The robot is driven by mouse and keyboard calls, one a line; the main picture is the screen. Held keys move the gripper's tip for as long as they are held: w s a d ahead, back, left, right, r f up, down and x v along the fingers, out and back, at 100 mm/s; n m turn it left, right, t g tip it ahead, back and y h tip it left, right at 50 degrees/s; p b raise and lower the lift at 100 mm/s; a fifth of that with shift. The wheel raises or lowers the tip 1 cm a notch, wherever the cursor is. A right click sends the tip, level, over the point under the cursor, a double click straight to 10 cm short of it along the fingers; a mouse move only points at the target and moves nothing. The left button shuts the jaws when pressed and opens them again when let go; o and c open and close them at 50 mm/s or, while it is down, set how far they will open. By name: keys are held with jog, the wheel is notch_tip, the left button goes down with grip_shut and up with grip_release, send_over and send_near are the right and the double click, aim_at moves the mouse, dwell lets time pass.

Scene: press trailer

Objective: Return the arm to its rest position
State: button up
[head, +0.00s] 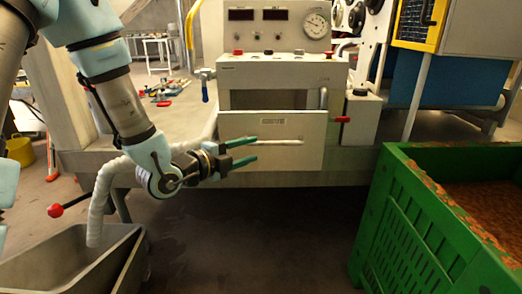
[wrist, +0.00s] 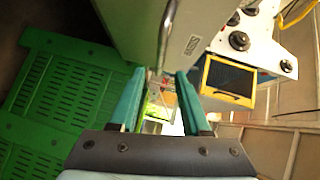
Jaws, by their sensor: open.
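My arm (head: 120,105) reaches in from the left of the head view, bent downward at the elbow. My gripper (head: 253,151) is open, with two teal fingers pointing right. It is in front of the cream panel (head: 300,155) of the press, at the left end of a metal bar handle (head: 285,142). I see nothing held. In the wrist view the open fingers (wrist: 161,74) point toward the panel (wrist: 132,28) and its handle (wrist: 166,30). I cannot tell whether a finger touches the handle.
The press (head: 268,72) has a gauge, displays and an opening above the panel. A green crate (head: 410,215) of orange-brown material stands at right. A grey tub (head: 75,270) is at lower left, near a red-knobbed lever (head: 56,210). A blue-handled hammer (head: 205,90) is left of the press.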

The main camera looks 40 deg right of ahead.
jog(key=shift+s+a+r, duration=0.1)
jog(key=shift+a, duration=0.65)
jog(key=w+a+n+t+y+p, duration=0.3)
jog(key=w+a+n+y, duration=0.2)
jog(key=w+a+n, duration=0.45)
jog(key=w+a+n+t+y+p, duration=0.25)
jog(key=w+a+n+y, duration=0.3)
jog(key=a, duration=0.75)
jog(key=s+a+r+n+g+y+p, duration=0.2)
jog(key=s+a+r+n, duration=0.1)
jog(key=a+n, duration=0.5)
jog(key=s+a+r+n+g+y+p, duration=0.2)
jog(key=s+a+n, duration=0.4)
jog(key=a+n, duration=0.3)
jog(key=a+r+g+y, duration=0.1)
jog(key=a, duration=0.2)
jog(key=shift+s+y, duration=0.3)
jog(key=shift+y, duration=0.05)
jog(key=shift+r, duration=0.1)
